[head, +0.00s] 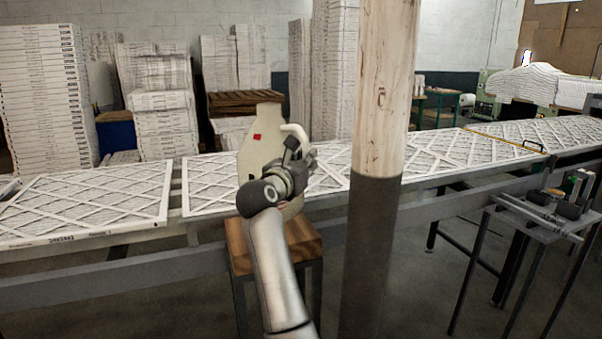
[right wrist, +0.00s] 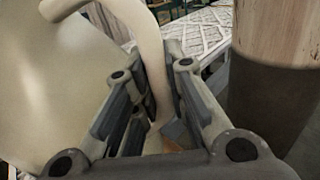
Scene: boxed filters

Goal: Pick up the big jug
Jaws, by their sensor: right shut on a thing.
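The big jug (head: 262,140) is cream-coloured with a small red mark, and stands upright over a small wooden-topped stool (head: 303,238). Its lower part is partly hidden by my right arm. My right gripper (head: 297,160) is at the jug's handle on its right side. In the right wrist view the jug's body (right wrist: 60,90) fills the left, and its curved handle (right wrist: 150,55) runs down between the fingers of my right gripper (right wrist: 155,110), which is shut on it. I cannot tell whether the jug's base touches the stool. My left gripper is not in view.
A thick post (head: 385,120), pale above and dark below, stands just right of the jug and close to my right gripper. A long conveyor with flat filters (head: 90,200) runs behind. A metal stand (head: 530,215) is at the right. Stacked filters (head: 45,95) fill the back left.

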